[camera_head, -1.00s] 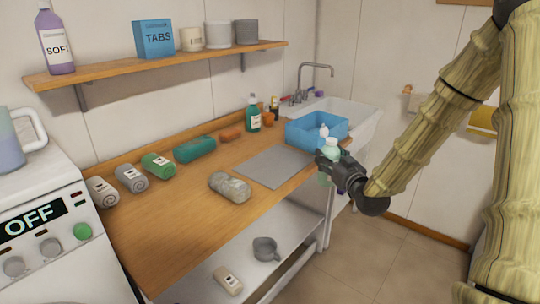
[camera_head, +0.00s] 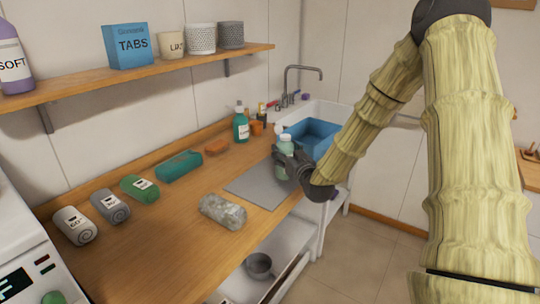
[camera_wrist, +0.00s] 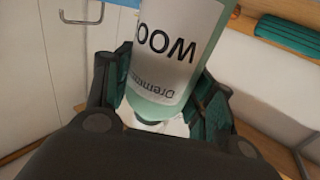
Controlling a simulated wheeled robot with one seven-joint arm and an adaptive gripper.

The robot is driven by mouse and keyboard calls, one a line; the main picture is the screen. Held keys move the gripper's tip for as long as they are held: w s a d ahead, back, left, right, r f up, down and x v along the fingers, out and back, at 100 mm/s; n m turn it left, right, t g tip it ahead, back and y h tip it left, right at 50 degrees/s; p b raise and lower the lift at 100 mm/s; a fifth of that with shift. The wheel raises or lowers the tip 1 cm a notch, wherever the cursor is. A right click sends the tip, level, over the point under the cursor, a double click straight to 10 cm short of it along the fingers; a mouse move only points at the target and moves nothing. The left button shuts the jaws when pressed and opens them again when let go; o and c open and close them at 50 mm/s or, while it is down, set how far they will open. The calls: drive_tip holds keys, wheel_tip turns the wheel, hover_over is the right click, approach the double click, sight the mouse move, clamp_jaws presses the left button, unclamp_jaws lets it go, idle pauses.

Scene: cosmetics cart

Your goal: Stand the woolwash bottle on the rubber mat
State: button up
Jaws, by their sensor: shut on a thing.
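The woolwash bottle (camera_head: 286,145) is pale green with a light cap and looks roughly upright in the head view. In the wrist view its white label with "WOO" (camera_wrist: 180,45) is upside down. My gripper (camera_head: 287,165) is shut around the bottle's body, with dark fingers on both sides. It is at the right side of the grey rubber mat (camera_head: 250,186), which lies flat on the wooden counter. The gripper hides the bottle's lower part, so I cannot tell whether the base touches the mat.
A blue basin (camera_head: 318,140) stands in the sink just behind the bottle. A green bottle (camera_head: 241,128) stands at the back. A clear crinkled bundle (camera_head: 222,212) lies at the mat's front left. Rolled towels (camera_head: 74,226) and a teal pack (camera_head: 179,165) lie further left. Most of the mat is bare.

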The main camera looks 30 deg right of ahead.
drive_tip(key=w+a+f+p, duration=0.2)
drive_tip(key=w+f, duration=0.2)
drive_tip(key=w, duration=0.2)
drive_tip(key=shift+w, duration=0.2)
idle(0.4)
drive_tip(key=shift+f, duration=0.2)
drive_tip(key=o, duration=1.1)
drive_tip(key=shift+r, duration=0.1)
drive_tip(key=shift+c, duration=0.2)
drive_tip(key=s+a+b, duration=0.2)
drive_tip(key=s, duration=0.9)
drive_tip(key=shift+s+a+b, duration=0.2)
drive_tip(key=shift+s+b, duration=0.2)
